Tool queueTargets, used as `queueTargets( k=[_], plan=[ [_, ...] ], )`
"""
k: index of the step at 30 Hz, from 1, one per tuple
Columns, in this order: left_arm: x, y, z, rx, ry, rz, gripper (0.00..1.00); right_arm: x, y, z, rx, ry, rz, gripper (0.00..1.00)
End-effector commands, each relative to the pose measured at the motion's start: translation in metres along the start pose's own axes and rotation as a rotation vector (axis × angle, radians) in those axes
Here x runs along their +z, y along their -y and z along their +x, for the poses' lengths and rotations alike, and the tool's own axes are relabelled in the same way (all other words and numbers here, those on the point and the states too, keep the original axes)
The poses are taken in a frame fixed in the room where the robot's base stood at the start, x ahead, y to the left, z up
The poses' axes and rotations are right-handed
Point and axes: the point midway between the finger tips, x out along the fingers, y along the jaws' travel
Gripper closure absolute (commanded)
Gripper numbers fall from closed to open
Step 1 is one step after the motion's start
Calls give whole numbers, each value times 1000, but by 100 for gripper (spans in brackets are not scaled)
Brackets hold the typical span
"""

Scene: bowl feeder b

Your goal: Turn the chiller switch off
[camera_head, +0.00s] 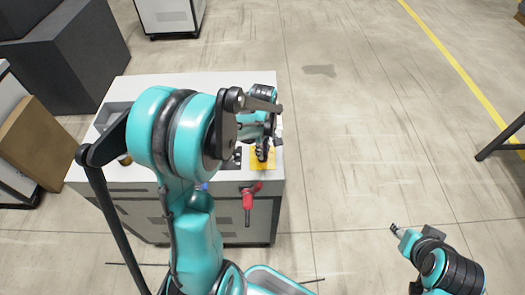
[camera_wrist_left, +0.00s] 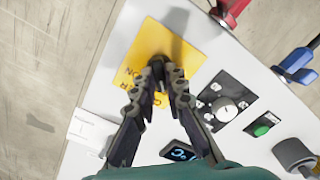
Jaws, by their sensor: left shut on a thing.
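The chiller is a white-topped cabinet (camera_head: 235,84) in the head view. A yellow switch plate (camera_head: 268,163) is at the right of its front edge. In the left wrist view the yellow plate (camera_wrist_left: 135,50) carries dark lettering, with "ON" readable. My left gripper (camera_wrist_left: 166,68) has its fingertips together over the plate, shut on the dark chiller switch, which they mostly hide. The switch's exact angle cannot be told. In the head view my left gripper (camera_head: 262,152) points down at the plate. My right gripper (camera_head: 396,229) hangs over the floor, clear of the chiller; its jaws are too small to read.
Beside the plate are a black dial panel (camera_wrist_left: 227,106), a green button (camera_wrist_left: 264,127) and a lit display (camera_wrist_left: 182,152). A red-handled valve (camera_head: 248,205) and a blue-handled valve (camera_wrist_left: 298,63) stick out at the front edge.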

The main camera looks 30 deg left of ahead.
Motion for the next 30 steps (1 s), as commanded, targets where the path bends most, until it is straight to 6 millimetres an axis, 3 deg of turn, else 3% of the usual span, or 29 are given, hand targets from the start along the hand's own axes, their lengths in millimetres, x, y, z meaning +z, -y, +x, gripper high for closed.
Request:
queueTargets(
  k=[15, 16, 18, 30],
  plan=[
    [0, 0, 0, 1, 0, -18, 100, 0, 0, 0, 0, 0, 0, 60],
    [0, 0, 0, 1, 0, -18, 80, 0, 0, 0, 0, 0, 0, 60],
    [0, 0, 0, 1, 0, -17, 67, 0, 0, 0, 0, 0, 0, 60],
    [0, 0, -9, 1, 0, -16, 67, 0, 0, 0, 0, 0, 0, 60]
  ],
)
